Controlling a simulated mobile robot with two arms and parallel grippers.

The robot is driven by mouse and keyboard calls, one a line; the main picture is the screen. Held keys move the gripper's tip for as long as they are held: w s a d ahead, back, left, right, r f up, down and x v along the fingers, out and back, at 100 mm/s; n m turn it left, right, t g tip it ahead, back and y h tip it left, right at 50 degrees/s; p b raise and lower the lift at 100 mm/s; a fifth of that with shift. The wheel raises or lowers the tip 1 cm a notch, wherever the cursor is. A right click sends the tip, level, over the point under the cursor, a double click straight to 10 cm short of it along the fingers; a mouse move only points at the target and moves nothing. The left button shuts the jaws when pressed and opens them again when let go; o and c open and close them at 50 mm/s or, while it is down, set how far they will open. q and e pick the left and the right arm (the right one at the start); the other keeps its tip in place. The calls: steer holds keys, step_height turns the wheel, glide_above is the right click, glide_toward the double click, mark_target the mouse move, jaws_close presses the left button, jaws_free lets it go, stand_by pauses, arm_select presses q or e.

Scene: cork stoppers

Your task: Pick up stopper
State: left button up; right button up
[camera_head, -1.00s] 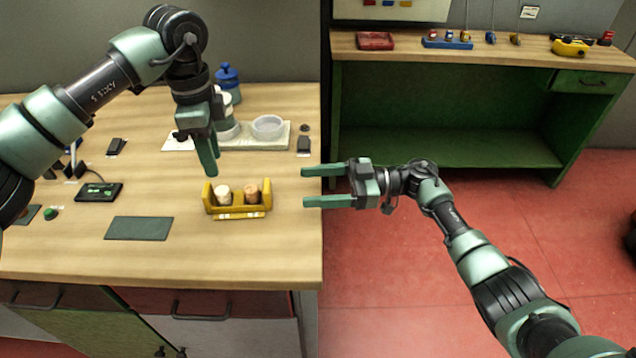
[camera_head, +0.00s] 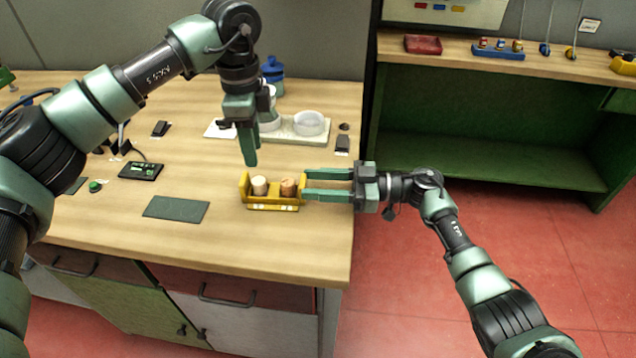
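Two cork stoppers, a pale one (camera_head: 259,186) and a browner one (camera_head: 288,187), stand upright side by side in a yellow holder (camera_head: 272,206) near the table's right edge. My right gripper (camera_head: 306,184) points left, its two green fingers apart with nothing between them. Its fingertips are at the holder's right end, close to the brown stopper; whether they touch the holder is unclear. My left gripper (camera_head: 250,160) points down, behind and above the holder. Its fingers overlap in this view, so their opening is hidden. No stopper is in it.
A dark green mat (camera_head: 176,208) lies left of the holder. A pale tray (camera_head: 290,134) with a clear bowl (camera_head: 311,123) is behind it, near a blue-capped bottle (camera_head: 273,70). A small black device (camera_head: 141,170) lies further left. A green workbench (camera_head: 470,130) stands at the right.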

steer(key=c, duration=0.5)
arm_select(q)
steer(key=shift+o, duration=0.6)
arm_select(e)
jaws_close()
arm_select(q)
steer(key=shift+o, duration=1.2)
steer(key=r, duration=0.2)
steer(key=r+n, duration=0.1)
steer(key=shift+s+a, duration=0.1)
steer(key=shift+s, duration=0.2)
glide_above(259, 180)
steer(key=f, duration=0.6)
steer(key=shift+s+a+f, duration=0.15)
steer(key=shift+s+a, duration=0.05)
steer(key=shift+s, duration=0.1)
steer(key=shift+w+d+f, duration=0.15)
steer(key=shift+w+f, duration=0.05)
steer(key=shift+f, duration=1.15)
steer(key=shift+w+d+f, duration=0.1)
steer(key=shift+w+f, duration=0.05)
steer(key=shift+f, duration=1.2)
